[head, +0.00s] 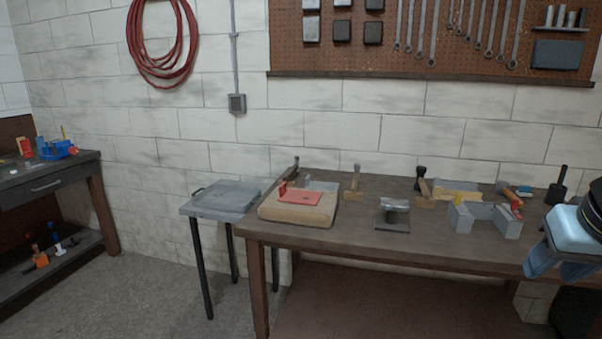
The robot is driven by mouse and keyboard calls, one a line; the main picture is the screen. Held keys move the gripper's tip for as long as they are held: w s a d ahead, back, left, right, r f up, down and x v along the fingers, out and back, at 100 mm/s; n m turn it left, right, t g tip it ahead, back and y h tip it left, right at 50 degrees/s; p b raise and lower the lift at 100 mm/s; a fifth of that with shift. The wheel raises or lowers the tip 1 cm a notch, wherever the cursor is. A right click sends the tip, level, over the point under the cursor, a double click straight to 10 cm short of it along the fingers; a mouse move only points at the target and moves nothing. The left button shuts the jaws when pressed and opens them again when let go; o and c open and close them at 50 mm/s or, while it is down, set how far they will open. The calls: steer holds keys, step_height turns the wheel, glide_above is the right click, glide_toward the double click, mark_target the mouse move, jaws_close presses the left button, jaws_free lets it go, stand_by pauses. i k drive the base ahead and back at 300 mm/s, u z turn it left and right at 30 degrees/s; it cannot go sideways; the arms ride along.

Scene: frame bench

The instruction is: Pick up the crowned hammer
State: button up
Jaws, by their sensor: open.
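Several hammer-like tools stand or lie on the brown workbench (300,235). A dark-headed tool with a wooden part (422,180) stands at the back middle. A tool with an upright wooden handle (355,176) is left of it. A metal anvil-like block (392,214) stands near the front. A dark-handled tool (292,167) leans at the back left. I cannot tell which one is the crowned hammer; no crown is clear at this size. My gripper (560,265), pale blue, is at the right edge, open and partly cut off, over the bench's right end, apart from these tools.
A tan block with a red plate (300,208) sits at the bench's left end. A grey vise-like fixture (485,219) and a dark upright tool (558,188) are at the right. A small grey side table (220,200) stands left. The bench's front strip is mostly clear.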

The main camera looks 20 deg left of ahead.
mark_target(295, 171)
steer(key=u, duration=0.15)
steer(key=i, duration=0.4)
steer(key=u, duration=0.95)
steer(key=i, duration=1.05)
steer(key=u, duration=0.4)
steer(key=i, duration=0.75)
steer(key=z, duration=0.35)
